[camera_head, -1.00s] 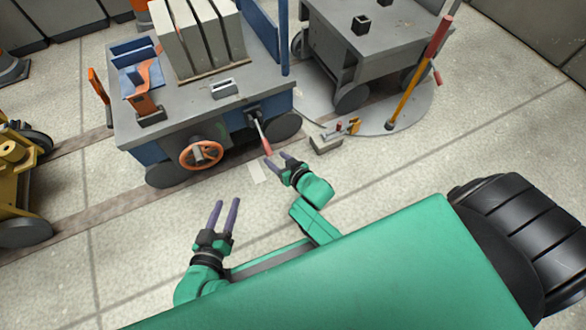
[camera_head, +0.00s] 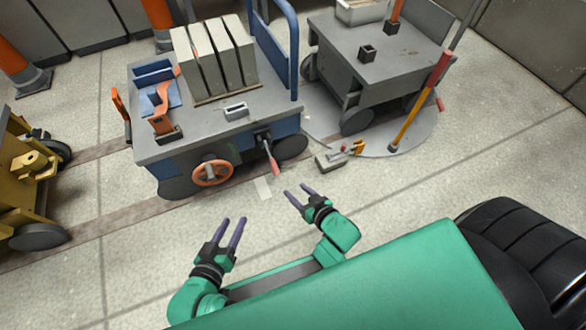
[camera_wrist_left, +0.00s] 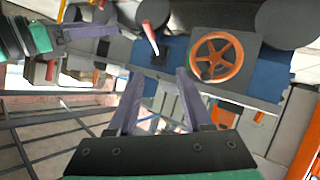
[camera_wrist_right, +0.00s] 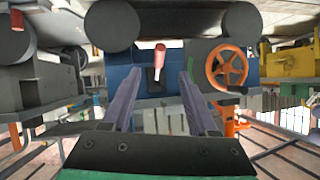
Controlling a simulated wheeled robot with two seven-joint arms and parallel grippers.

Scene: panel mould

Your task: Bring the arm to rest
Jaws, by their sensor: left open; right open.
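My left gripper (camera_head: 230,233) is open and empty, held over the floor in front of the blue cart. My right gripper (camera_head: 295,193) is open and empty, a little below the red-handled lever (camera_head: 271,158) on the cart's front and apart from it. The lever also shows ahead of the open fingers in the right wrist view (camera_wrist_right: 160,58). Purple fingers stand apart in both wrist views. The right gripper shows at the upper left of the left wrist view.
The blue cart (camera_head: 195,137) has an orange handwheel (camera_head: 212,173) and upright grey panels (camera_head: 215,55). A grey cart (camera_head: 385,60) stands on a round floor plate (camera_head: 420,130). A yellow machine (camera_head: 28,165) is at left.

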